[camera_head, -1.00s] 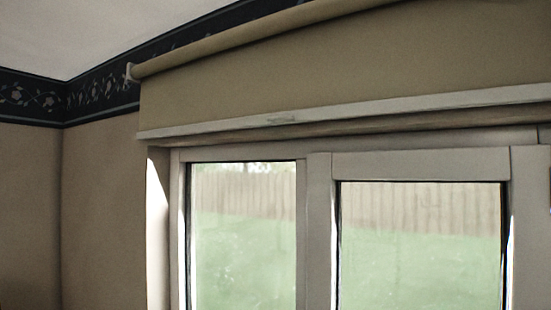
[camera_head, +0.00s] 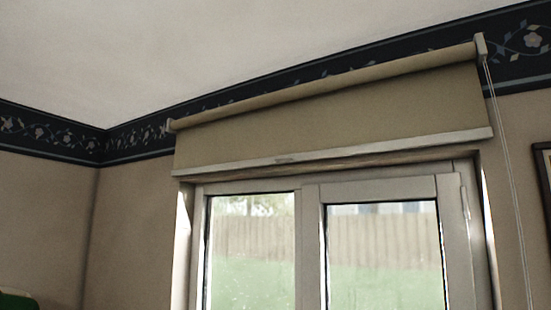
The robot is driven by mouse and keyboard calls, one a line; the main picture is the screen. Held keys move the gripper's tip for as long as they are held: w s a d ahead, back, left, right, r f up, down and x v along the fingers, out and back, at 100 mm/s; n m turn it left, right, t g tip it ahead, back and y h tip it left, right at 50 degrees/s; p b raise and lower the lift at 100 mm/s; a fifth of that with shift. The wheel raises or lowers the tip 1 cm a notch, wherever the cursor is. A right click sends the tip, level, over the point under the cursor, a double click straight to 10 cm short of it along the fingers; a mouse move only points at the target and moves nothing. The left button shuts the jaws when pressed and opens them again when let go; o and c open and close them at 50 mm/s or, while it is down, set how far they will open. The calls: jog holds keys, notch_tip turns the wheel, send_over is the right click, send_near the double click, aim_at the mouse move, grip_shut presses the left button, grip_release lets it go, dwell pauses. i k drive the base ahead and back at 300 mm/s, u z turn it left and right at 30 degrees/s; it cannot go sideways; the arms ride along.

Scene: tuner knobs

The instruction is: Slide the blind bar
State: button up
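The blind bar (camera_head: 345,151) is a pale, straight strip along the bottom edge of a beige roller blind (camera_head: 340,112). A small mark or tab shows on the bar left of its middle. The blind hangs a short way down from its roller (camera_head: 320,88), over the top of the window frame. A thin pull cord (camera_head: 512,190) hangs from the bracket (camera_head: 481,46) at the right end. My gripper is not in view, and nothing is seen touching the bar.
The window (camera_head: 385,255) below the blind shows grass and a fence outside. A dark floral border (camera_head: 50,133) runs along the wall top. A picture frame edge (camera_head: 544,185) is at the right, and a dark green object (camera_head: 15,300) at the lower left.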

aim_at(443, 104)
jog(key=z, duration=0.05)
jog(key=k, duration=0.2)
jog(key=z, duration=0.2)
jog(key=i, duration=1.85)
jog(key=z, duration=0.1)
